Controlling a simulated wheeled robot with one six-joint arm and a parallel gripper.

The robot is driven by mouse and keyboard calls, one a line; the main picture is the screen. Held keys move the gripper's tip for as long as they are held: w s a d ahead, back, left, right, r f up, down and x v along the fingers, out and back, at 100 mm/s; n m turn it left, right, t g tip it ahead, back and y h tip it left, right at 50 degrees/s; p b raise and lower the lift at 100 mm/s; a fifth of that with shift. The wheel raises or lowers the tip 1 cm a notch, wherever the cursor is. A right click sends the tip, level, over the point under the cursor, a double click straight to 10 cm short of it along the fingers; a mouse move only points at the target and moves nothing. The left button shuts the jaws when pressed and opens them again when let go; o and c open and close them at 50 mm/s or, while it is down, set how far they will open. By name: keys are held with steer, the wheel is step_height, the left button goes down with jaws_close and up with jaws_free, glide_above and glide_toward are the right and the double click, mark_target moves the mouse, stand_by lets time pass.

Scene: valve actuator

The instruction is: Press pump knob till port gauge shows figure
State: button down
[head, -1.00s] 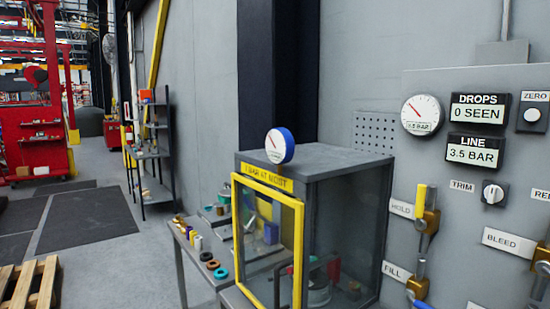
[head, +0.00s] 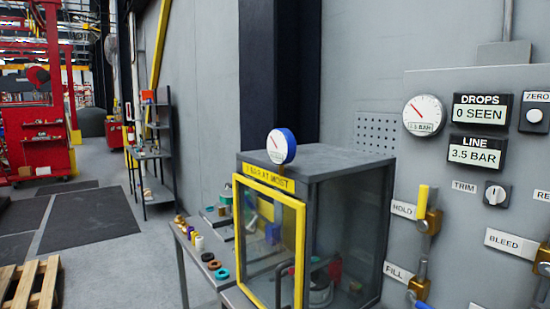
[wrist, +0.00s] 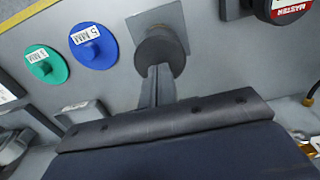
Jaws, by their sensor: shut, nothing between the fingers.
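In the wrist view my gripper (wrist: 158,75) is shut and empty, its narrow fingertips pointing at a dark round knob (wrist: 160,48) on a square grey plate (wrist: 168,22). The tips overlap the knob's lower edge; I cannot tell whether they touch it or whether it is pushed in. No label on this knob is readable. In the head view a round white gauge (head: 423,115) on the wall panel has a red needle and a small plate that seems to read 3.5 BAR. The LINE display (head: 474,152) reads 3.5 BAR. My gripper is outside the head view.
A blue-rimmed gauge (head: 276,148) stands on a glass-sided cabinet (head: 350,200) with a yellow-framed door. Blue (wrist: 93,45) and green (wrist: 45,66) discs sit left of the knob; a dark part labelled MASTER (wrist: 290,8) is upper right. The DROPS display (head: 480,110) reads 0 SEEN.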

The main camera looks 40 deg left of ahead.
steer(key=shift+f, duration=0.25)
steer(key=shift+f+b, duration=1.1)
steer(key=shift+f, duration=0.3)
steer(key=shift+r+p, duration=1.6)
steer(key=shift+r, duration=0.1)
steer(key=shift+a, duration=0.1)
